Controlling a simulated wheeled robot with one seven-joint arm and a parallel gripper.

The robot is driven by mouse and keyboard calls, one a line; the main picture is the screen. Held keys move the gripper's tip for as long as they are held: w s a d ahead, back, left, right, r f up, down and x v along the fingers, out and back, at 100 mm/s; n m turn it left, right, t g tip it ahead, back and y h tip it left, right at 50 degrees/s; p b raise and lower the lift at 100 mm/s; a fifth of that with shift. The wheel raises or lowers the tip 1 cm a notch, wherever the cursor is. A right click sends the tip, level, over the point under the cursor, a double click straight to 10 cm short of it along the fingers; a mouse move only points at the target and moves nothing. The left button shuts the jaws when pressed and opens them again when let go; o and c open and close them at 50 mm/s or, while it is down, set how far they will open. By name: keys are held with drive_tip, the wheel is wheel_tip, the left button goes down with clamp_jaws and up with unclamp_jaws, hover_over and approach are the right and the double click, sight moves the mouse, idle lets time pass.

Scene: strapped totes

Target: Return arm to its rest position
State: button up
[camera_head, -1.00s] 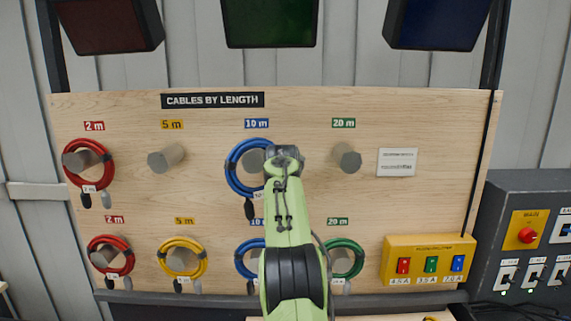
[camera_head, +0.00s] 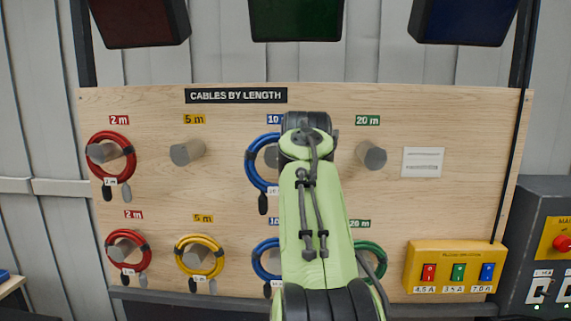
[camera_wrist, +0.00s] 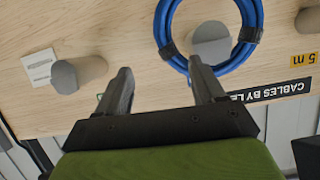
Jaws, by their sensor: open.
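My green and black arm rises in the middle of the head view, in front of the wooden cable board (camera_head: 230,100). In that view my arm hides the gripper. In the wrist view, my gripper (camera_wrist: 160,82) is open and empty, its two dark fingers spread apart. Past the fingers is the board, which appears upside down there. A coiled blue cable (camera_wrist: 165,30) hangs on a grey peg near the right finger; I cannot tell whether the finger touches it. The same upper blue cable (camera_head: 252,170) is partly hidden by my arm in the head view.
Red cables (camera_head: 128,152) hang at left, with a yellow cable (camera_head: 182,259) and a green cable (camera_head: 375,250) below. The upper 5 m peg (camera_head: 187,152) and 20 m peg (camera_head: 371,156) are bare. A yellow switch box (camera_head: 455,250) and a dark cabinet (camera_head: 535,225) stand at right.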

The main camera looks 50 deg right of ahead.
drive_tip(key=shift+s, duration=0.1)
drive_tip(key=s+a+f+n+y, duration=0.1)
drive_tip(key=a+f+n+y, duration=0.1)
drive_tip(key=a+f, duration=0.35)
drive_tip(key=a+f+n+y+b, duration=0.1)
drive_tip(key=a+f+y, duration=0.1)
drive_tip(key=a, duration=0.7)
drive_tip(key=s+a+f+n+y, duration=0.1)
drive_tip(key=a+f+n+y, duration=0.1)
drive_tip(key=a+f, duration=0.35)
drive_tip(key=s+a+f+n+g+y+b, duration=0.1)
drive_tip(key=s+a+f+n+g+y, duration=0.2)
drive_tip(key=s+a+f, duration=1.3)
wheel_tip(320, 180, down, 3)
drive_tip(key=a+n+y, duration=0.1)
drive_tip(key=n, duration=0.1)
drive_tip(key=shift+n+y, duration=0.3)
drive_tip(key=shift+n, duration=0.1)
